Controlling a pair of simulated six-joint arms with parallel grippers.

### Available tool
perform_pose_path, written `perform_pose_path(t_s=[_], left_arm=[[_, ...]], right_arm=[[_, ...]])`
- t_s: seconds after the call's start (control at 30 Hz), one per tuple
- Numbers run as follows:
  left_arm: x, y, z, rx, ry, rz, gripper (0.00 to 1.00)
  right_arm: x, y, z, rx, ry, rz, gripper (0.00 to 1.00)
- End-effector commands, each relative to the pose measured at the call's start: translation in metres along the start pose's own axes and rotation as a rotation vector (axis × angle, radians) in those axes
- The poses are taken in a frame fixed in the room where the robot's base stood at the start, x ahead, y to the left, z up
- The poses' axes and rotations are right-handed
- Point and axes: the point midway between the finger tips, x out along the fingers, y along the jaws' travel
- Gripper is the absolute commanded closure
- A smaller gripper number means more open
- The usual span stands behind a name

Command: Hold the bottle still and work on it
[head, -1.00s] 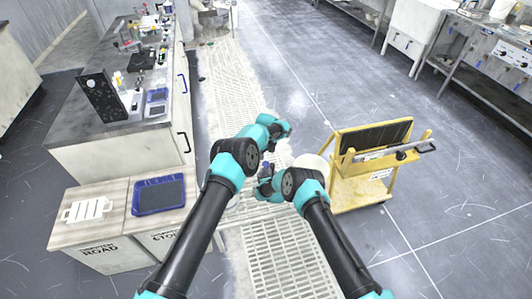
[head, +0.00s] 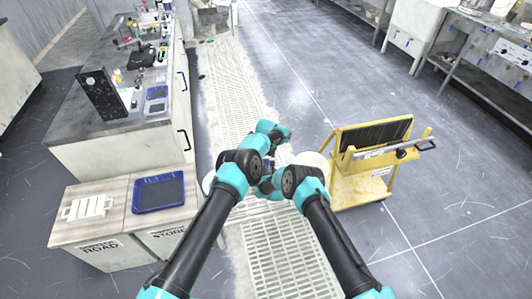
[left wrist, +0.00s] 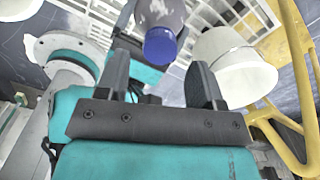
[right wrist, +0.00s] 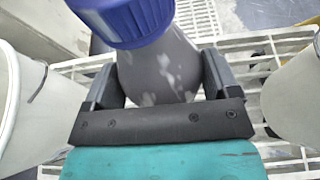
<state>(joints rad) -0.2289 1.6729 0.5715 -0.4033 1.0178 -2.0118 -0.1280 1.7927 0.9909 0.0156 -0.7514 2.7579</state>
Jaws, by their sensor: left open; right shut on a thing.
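The bottle is grey with a blue cap, and it shows in the right wrist view (right wrist: 163,75) with the cap towards the camera. My right gripper (right wrist: 160,85) is shut on its grey body, one finger on each side. In the left wrist view the bottle's blue cap (left wrist: 160,46) lies just beyond the fingertips of my left gripper (left wrist: 160,75). My left gripper is open, with nothing between its fingers. In the head view the bottle is mostly hidden by my arms, whose gripper ends are close together.
A white round container (right wrist: 20,110) stands left of the bottle and another (right wrist: 295,95) right of it. A yellow cart (head: 360,185) stands to the right. A blue tray (head: 158,194) lies on the cabinets at left.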

Motion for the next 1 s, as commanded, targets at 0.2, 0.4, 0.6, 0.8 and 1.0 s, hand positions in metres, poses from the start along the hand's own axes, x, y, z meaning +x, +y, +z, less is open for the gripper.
perform_pose_path(t_s=[0.2, 0.4, 0.6, 0.8, 1.0], left_arm=[[0.019, 0.000, 0.000, -0.002, 0.000, 0.000, 0.39], [0.029, 0.000, 0.000, -0.001, 0.000, -0.001, 0.39], [0.032, 0.001, 0.000, -0.001, 0.000, -0.001, 0.39], [0.032, 0.000, 0.000, -0.001, 0.000, -0.001, 0.39], [0.032, 0.000, 0.000, -0.001, 0.000, -0.001, 0.56]], right_arm=[[0.000, 0.000, 0.000, 0.000, 0.000, 0.000, 0.85], [0.000, 0.000, 0.000, 0.000, 0.000, 0.000, 0.85], [0.000, 0.000, 0.000, 0.000, 0.000, 0.000, 0.85], [0.000, 0.000, 0.000, 0.000, 0.000, 0.000, 0.85], [0.000, 0.000, 0.000, 0.000, 0.000, 0.000, 0.85]])
